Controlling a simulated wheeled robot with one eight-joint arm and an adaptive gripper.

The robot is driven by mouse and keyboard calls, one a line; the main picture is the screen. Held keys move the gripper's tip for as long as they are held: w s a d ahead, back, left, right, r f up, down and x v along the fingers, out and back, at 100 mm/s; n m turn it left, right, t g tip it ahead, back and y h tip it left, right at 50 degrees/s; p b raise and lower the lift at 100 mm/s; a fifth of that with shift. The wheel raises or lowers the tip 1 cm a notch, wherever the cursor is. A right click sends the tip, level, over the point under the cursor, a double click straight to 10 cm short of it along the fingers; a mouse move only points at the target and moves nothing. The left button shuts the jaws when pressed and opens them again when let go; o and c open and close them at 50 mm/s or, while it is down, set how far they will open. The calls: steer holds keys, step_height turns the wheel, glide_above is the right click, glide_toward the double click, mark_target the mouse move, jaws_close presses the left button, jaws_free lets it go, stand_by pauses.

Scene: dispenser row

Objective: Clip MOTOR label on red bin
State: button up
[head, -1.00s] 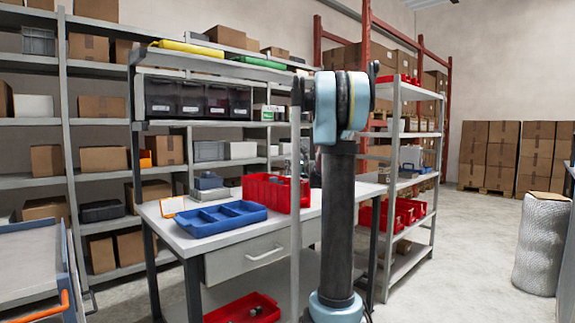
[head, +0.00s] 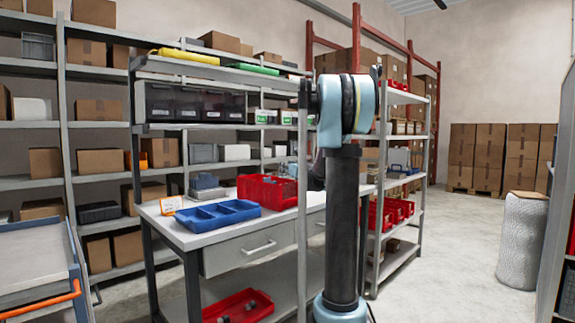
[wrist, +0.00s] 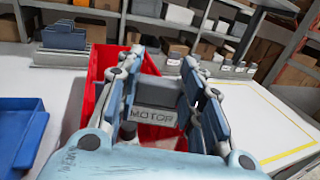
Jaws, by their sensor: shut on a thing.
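My gripper (wrist: 160,92) is shut on a pale grey label (wrist: 152,116) that reads MOTOR, held between its fingers in the wrist view. The red bin (wrist: 97,82) is behind and around the gripper in that view, with its left wall clear and its right part largely covered by the fingers. I cannot tell whether the label touches the bin. In the head view the red bin (head: 262,191) stands on the white workbench (head: 205,238). The gripper is not clearly visible there, as my arm blocks that area.
A blue divided tray (head: 218,215) and an orange-edged card (head: 171,204) are left of the bin. A yellow-lined area (wrist: 262,125) of the bench at right is clear. A lower red tray (head: 238,307) and a shelf rack (head: 425,150) stand nearby.

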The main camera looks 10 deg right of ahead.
mark_target(288, 177)
steer(key=r+n+g+y, duration=0.1)
steer(key=r+y, duration=0.1)
steer(key=shift+s+d+n+y, duration=0.1)
steer(key=shift+n+y, duration=0.2)
steer(key=shift+n, duration=0.1)
steer(key=shift+n+g+y, duration=0.5)
steer(key=shift+n+y, duration=0.1)
steer(key=shift+y, duration=0.2)
steer(key=shift+s+d+f, duration=0.1)
steer(key=shift+s+f, duration=0.15)
steer(key=shift+f, duration=0.85)
steer(key=shift+s+f, duration=0.2)
steer(key=shift+f, duration=1.45)
steer(key=shift+c, duration=0.6)
steer(key=shift+f, duration=0.7)
steer(key=o, duration=1)
steer(key=shift+o, duration=0.2)
